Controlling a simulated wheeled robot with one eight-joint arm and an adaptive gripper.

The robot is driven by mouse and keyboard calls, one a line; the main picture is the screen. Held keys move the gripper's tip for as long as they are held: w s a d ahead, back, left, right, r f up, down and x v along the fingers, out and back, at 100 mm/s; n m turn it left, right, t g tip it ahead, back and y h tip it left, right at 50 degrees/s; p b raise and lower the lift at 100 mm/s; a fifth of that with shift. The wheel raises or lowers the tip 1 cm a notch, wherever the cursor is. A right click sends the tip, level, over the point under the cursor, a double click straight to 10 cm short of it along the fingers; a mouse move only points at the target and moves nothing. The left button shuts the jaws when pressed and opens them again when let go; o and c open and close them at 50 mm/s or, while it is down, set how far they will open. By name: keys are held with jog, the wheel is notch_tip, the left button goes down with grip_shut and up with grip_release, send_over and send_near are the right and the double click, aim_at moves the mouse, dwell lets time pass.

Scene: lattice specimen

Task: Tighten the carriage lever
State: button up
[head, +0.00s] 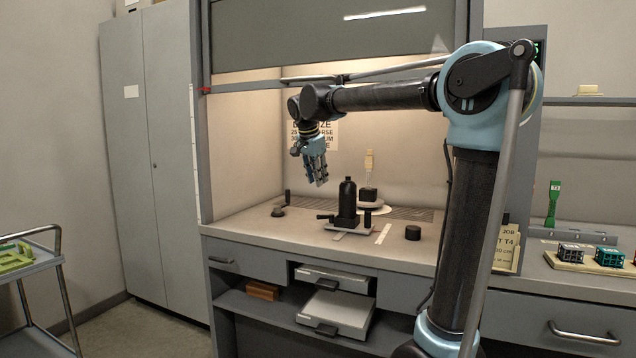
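A black bottle-shaped device (347,202) stands upright on a pale base plate (342,231) on the worktop of the fume hood. A short dark lever-like part (325,216) sticks out to its left, and a small dark upright part (367,219) stands at its right. I cannot tell which of these is the carriage lever. My gripper (319,183) hangs in the air above and left of the device, fingers pointing down, apart from everything. It looks empty, but its fingers are too small and overlapped to show their opening.
A low black knob (412,233) sits right of the device, and dark knobs (278,211) stand to its left. The raised sash (330,38) hangs above my arm. The left front worktop is clear.

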jog(key=x, duration=1.7)
jog(key=shift+w+a+f, duration=0.1)
jog(key=shift+a+f, duration=0.05)
grip_shut()
